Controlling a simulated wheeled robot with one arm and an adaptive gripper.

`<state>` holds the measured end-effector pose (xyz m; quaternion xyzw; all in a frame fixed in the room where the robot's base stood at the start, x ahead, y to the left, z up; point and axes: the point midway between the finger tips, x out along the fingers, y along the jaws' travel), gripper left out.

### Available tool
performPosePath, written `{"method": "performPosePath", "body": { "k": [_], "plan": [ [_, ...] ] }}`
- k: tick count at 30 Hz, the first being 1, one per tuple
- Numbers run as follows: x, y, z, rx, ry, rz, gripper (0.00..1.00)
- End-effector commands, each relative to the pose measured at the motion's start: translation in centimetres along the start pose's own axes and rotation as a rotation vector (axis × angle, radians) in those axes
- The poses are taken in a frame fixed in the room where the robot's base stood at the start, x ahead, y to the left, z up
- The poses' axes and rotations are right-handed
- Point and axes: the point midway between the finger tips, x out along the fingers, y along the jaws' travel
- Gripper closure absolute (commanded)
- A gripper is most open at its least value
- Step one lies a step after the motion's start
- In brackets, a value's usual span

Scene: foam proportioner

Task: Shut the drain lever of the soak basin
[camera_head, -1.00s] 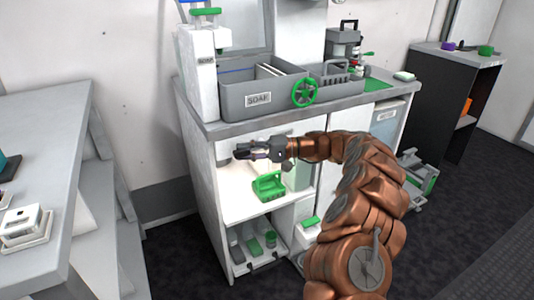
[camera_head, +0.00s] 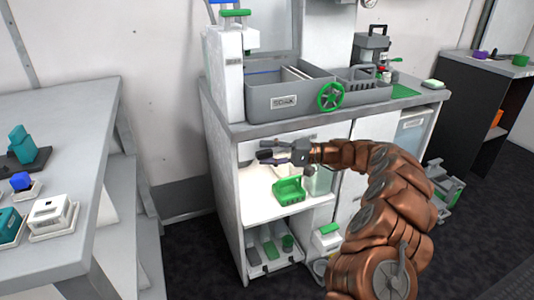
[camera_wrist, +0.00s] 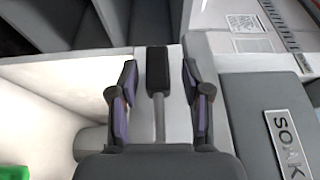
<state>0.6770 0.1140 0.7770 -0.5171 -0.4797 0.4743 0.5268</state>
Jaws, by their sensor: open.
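The grey soak basin (camera_head: 300,101) sits on the counter, with a SOAK label on its front. It also shows in the wrist view (camera_wrist: 248,100) at the right. A lever with a black grip (camera_wrist: 157,68) and a grey rod (camera_wrist: 158,118) stands between my fingers in the wrist view. It appears to be the drain lever. My gripper (camera_head: 264,151) is open, below the counter's front edge at its left end. In the wrist view my gripper (camera_wrist: 161,82) has a finger on each side of the lever, with visible gaps. The lever cannot be made out in the head view.
A green handwheel (camera_head: 331,97) is on the basin's front right. Below my gripper, a green basket (camera_head: 288,190) stands on the open shelf. A grey side table (camera_head: 60,140) with small blocks is at the left. Dark floor lies between them.

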Motion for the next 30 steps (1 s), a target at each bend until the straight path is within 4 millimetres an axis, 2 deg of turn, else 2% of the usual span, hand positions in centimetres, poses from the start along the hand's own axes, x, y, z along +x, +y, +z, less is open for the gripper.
{"method": "performPosePath", "body": {
  "k": [7,11,24,30],
  "plan": [
    [-0.3,0.1,0.0,0.000,0.001,0.001,0.52],
    [-1.4,0.1,0.0,0.000,0.001,0.000,0.52],
    [-9.6,0.2,0.0,0.002,0.002,0.002,0.52],
    [-11.2,0.1,0.0,0.001,0.002,0.002,0.52]
  ]
}}
